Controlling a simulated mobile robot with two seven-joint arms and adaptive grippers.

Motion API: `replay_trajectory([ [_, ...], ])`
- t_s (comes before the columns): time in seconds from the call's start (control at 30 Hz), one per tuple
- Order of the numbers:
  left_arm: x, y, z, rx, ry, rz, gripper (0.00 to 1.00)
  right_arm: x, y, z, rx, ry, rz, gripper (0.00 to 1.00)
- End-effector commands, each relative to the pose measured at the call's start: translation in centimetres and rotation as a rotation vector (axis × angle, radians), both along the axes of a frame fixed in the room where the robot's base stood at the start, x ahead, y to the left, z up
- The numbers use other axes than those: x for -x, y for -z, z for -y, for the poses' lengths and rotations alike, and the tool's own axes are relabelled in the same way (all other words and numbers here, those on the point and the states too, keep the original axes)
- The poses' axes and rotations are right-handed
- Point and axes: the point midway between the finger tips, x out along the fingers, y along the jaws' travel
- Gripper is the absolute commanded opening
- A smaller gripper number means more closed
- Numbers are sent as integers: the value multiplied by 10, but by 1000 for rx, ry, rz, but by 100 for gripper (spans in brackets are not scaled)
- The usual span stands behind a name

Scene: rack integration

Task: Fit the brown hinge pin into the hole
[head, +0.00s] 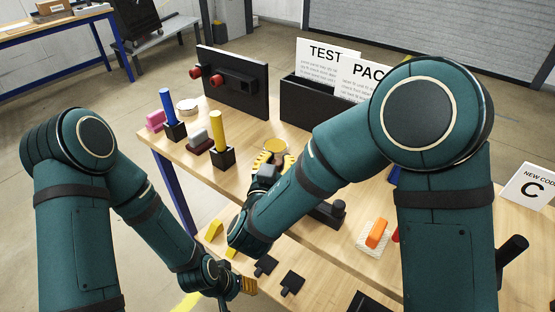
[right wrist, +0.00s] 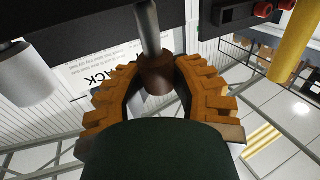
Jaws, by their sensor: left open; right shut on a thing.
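The brown hinge pin (right wrist: 154,76) shows in the right wrist view as a brown round head with a grey shaft running up from it. My right gripper (right wrist: 158,88) is shut on the brown head between its orange fingers. I cannot make out which hole fits the pin.
A black panel with red knobs (head: 236,85) and a black bin (head: 305,102) stand at the back. A blue peg (head: 167,105) and yellow peg (head: 217,130) stand in black blocks. A dark fixture (head: 327,213) and orange piece (head: 377,233) lie right of my forearm.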

Motion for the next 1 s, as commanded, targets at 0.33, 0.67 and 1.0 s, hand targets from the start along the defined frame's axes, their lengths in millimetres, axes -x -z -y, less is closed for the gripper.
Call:
replay_trajectory([
  [0.33, 0, 0, 0, 0, 0, 0, 53, 0, 8, 0, -1, 1, 0, 0],
  [0.67, 0, 0, 0, 0, 0, 0, 53, 0, 15, 0, 0, 1, 1, 0],
  [1.0, 0, 0, 0, 0, 0, 0, 53, 0, 15, 0, -1, 1, 1, 60],
])
